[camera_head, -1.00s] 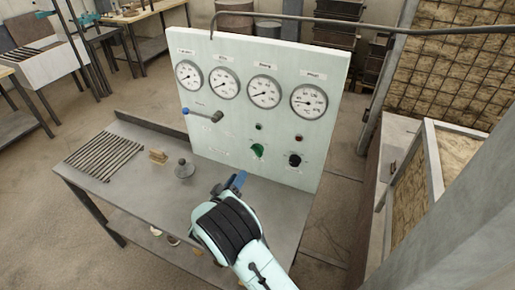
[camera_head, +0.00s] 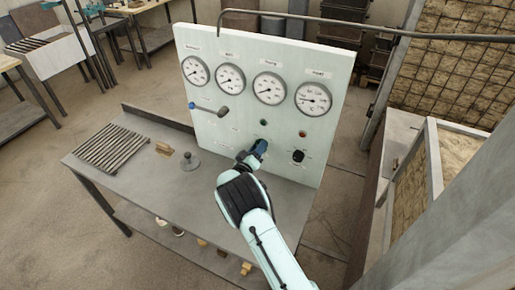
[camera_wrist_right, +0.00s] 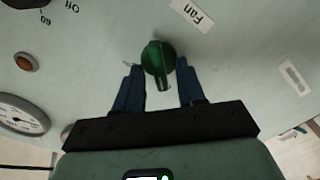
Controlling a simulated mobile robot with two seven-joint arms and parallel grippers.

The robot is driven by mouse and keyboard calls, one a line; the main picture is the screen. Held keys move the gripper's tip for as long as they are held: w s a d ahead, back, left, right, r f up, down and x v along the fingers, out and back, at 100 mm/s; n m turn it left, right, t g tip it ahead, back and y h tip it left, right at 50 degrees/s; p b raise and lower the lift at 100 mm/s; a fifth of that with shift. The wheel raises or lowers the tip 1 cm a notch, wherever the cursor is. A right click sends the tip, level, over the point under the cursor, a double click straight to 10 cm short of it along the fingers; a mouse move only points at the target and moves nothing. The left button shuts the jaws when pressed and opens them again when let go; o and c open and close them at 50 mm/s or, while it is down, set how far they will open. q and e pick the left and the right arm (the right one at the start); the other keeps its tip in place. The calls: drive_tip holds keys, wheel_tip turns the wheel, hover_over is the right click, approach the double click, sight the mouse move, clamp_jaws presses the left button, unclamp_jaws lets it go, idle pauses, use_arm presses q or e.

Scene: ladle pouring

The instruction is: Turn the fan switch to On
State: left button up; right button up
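The fan switch is a green knob (camera_wrist_right: 158,60) on the pale upright panel (camera_head: 212,130), beside a label reading "Fan" in the right wrist view. Its raised grip points toward my gripper in that view. My right gripper (camera_wrist_right: 160,88) is open, with one blue finger on each side of the knob's grip. I cannot tell whether the fingers touch it. In the head view my right gripper (camera_head: 259,147) is at the panel's lower middle and hides the green knob. My left gripper is not in view.
The panel also bears several gauges (camera_head: 269,89), a lever with a blue end (camera_head: 192,105) and a black knob (camera_head: 298,156). The grey table (camera_head: 150,193) holds a row of rods (camera_head: 112,150), a small wooden block (camera_head: 164,149) and a grey knobbed weight (camera_head: 190,161).

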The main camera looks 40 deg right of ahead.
clamp_jaws()
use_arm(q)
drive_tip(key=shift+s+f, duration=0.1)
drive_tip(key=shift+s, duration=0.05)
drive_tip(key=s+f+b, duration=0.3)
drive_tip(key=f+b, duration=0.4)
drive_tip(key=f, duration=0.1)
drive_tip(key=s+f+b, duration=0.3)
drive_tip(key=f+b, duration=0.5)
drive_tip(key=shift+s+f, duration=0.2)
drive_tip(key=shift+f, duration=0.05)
use_arm(e)
drive_tip(key=shift+s+d+m, duration=0.1)
drive_tip(key=shift+s+m, duration=0.1)
drive_tip(key=shift+m, duration=4.3)
drive_tip(key=shift+s+d+m, duration=0.1)
drive_tip(key=shift+s+m, duration=0.05)
drive_tip(key=shift+m, duration=4.35)
use_arm(q)
drive_tip(key=shift+b, duration=0.3)
